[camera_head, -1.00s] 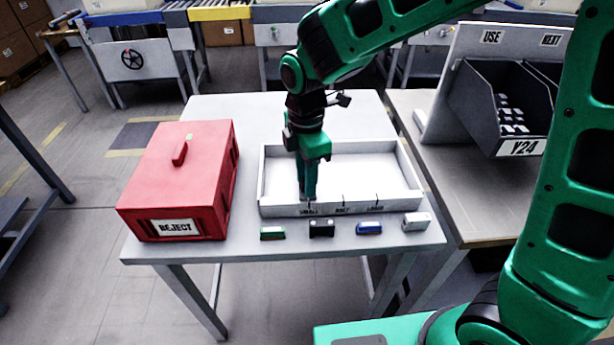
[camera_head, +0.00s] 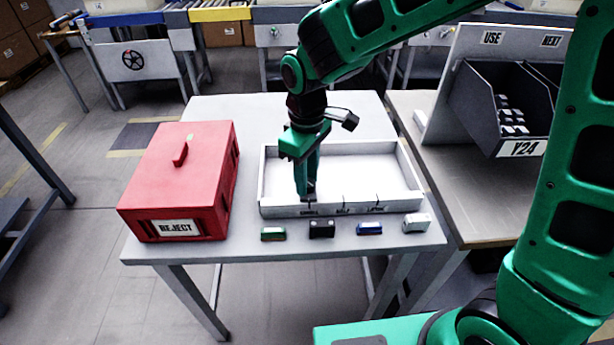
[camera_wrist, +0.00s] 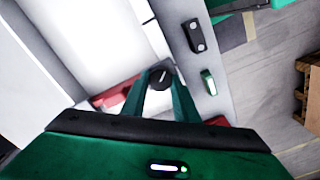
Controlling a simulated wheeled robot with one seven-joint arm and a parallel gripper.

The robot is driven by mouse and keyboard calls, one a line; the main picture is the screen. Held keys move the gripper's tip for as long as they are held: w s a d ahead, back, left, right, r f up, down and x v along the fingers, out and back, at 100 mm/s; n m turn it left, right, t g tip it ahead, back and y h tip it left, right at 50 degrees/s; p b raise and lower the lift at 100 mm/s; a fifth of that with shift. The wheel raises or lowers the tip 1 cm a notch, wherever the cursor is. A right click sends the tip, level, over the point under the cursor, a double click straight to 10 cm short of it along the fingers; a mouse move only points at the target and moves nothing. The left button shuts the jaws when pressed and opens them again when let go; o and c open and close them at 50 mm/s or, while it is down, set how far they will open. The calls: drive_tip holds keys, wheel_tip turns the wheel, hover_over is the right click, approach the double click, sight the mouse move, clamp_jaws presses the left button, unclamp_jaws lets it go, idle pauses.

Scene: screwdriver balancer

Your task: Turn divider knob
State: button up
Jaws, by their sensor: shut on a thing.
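My gripper (camera_head: 308,188) points down at the front wall of a white tray (camera_head: 400,203), left of the tray's middle. In the wrist view my gripper (camera_wrist: 161,78) has its two green fingers around a small dark round knob (camera_wrist: 160,76) with a white line on its top. The gripper is shut on this knob. In the head view the fingers mostly hide the knob. The front wall of the tray bears small dark labels and marks to the right of the gripper. The tray floor looks bare.
A red box marked REJECT (camera_head: 178,190) stands left of the tray. A green block (camera_head: 273,234), a black block (camera_head: 321,229), a blue block (camera_head: 369,228) and a white block (camera_head: 416,223) lie along the table's front. A dark bin (camera_head: 505,105) stands on the right bench.

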drive_tip(key=m, duration=0.6)
drive_tip(key=shift+w+d+r+m, duration=0.1)
drive_tip(key=shift+w+r+m, duration=0.05)
drive_tip(key=shift+w+m, duration=0.2)
idle(0.4)
drive_tip(key=o, duration=1.1)
drive_tip(key=shift+c, duration=0.2)
drive_tip(key=shift+s, duration=0.1)
wheel_tip(320, 180, up, 11)
drive_tip(key=shift+f, duration=0.2)
